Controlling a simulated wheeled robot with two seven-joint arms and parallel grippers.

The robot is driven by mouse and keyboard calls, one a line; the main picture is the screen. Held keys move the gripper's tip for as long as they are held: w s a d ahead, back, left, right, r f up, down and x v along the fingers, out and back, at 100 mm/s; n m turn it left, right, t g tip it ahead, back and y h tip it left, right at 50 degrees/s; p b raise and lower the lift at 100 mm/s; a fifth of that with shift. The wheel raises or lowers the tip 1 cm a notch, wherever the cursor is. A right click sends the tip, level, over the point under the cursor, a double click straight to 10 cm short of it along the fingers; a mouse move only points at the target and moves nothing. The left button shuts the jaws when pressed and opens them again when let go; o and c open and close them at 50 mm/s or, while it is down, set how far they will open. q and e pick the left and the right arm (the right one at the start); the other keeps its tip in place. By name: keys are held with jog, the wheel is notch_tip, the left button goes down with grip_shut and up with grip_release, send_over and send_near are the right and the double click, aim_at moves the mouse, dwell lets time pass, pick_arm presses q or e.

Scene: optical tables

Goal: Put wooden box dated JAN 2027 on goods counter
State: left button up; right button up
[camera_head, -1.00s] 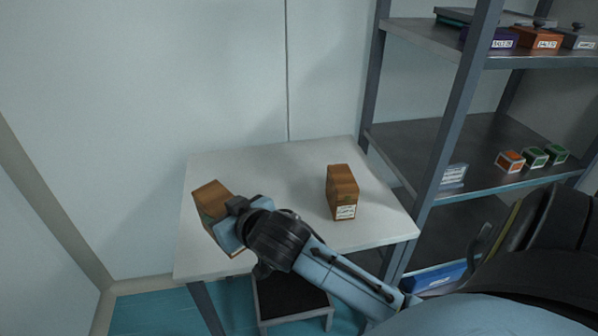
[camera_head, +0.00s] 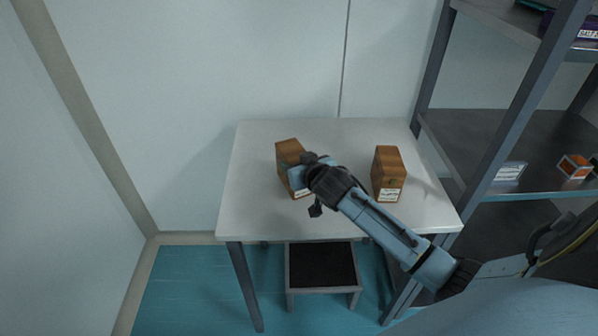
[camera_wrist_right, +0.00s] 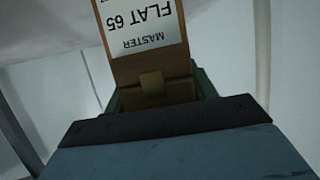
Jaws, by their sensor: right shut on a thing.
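Two brown wooden boxes are at the white table (camera_head: 330,219). My right gripper (camera_head: 304,176) is shut on the left wooden box (camera_head: 289,154), at the table's left part; I cannot tell whether this box touches the top. In the right wrist view the held box (camera_wrist_right: 150,70) fills the space ahead of the jaws, and its white label (camera_wrist_right: 145,22) reads upside down "MASTER FLAT 65"; no date is legible. The other wooden box (camera_head: 388,170) stands upright on the table to the right, its label too small to read. My left gripper is not in view.
A grey metal shelf rack (camera_head: 519,125) stands to the right, with small boxes on it, one of them orange (camera_head: 574,167). A low dark-topped step (camera_head: 321,265) is under the table's front. Walls close in behind and to the left.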

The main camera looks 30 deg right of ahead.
jog(key=shift+f, duration=1.25)
jog(key=shift+f, duration=0.1)
jog(key=o, duration=1.3)
jog(key=shift+f, duration=0.1)
jog(key=shift+r, duration=0.2)
jog(key=p+v, duration=0.1)
jog(key=v, duration=1.1)
